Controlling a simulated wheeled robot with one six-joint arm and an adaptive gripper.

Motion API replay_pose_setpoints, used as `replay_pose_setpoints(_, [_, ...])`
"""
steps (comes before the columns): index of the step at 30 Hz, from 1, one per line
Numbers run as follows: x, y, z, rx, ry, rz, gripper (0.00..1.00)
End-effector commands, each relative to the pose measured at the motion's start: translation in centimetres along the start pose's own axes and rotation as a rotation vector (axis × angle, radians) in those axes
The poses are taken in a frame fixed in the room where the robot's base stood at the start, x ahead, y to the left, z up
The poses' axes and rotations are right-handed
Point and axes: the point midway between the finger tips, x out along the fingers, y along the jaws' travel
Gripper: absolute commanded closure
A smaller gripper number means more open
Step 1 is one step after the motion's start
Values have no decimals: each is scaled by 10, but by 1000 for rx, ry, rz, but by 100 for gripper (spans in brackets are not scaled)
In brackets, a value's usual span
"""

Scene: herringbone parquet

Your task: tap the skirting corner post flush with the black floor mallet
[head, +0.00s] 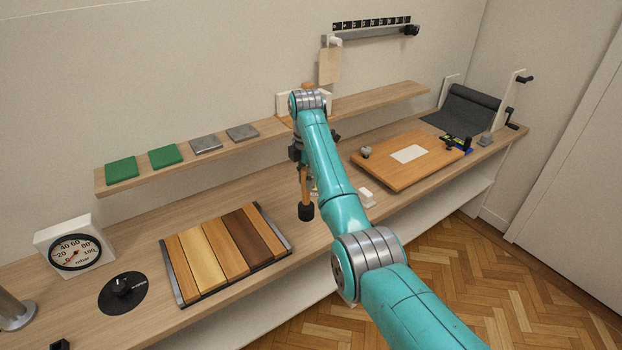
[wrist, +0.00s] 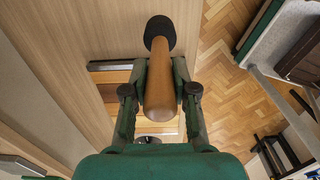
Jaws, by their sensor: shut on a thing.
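The black floor mallet hangs from my gripper (head: 301,160) with its wooden handle (head: 305,184) upright and its black head (head: 306,212) down, at or just above the bench top. In the wrist view my gripper (wrist: 160,72) is shut on the handle (wrist: 160,92), and the black head (wrist: 160,32) shows beyond the fingertips. A small white block (head: 367,197) stands at the front of the bench, right of the mallet and apart from it. It may be the skirting corner post; I cannot tell how far it stands up. My arm hides part of the bench beside it.
A wood sample board (head: 225,249) and a black dial (head: 122,292) lie on the bench to the left, with a gauge (head: 75,245) behind. An orange board (head: 388,176) lies to the right. A shelf (head: 275,127) with green and grey pads runs along the wall.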

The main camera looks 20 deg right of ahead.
Motion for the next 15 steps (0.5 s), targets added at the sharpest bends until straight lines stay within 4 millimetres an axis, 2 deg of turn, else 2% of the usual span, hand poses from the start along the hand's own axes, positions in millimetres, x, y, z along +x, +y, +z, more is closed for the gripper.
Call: replay_pose_setpoints(15, [4, 0, 0, 1, 0, 0, 100])
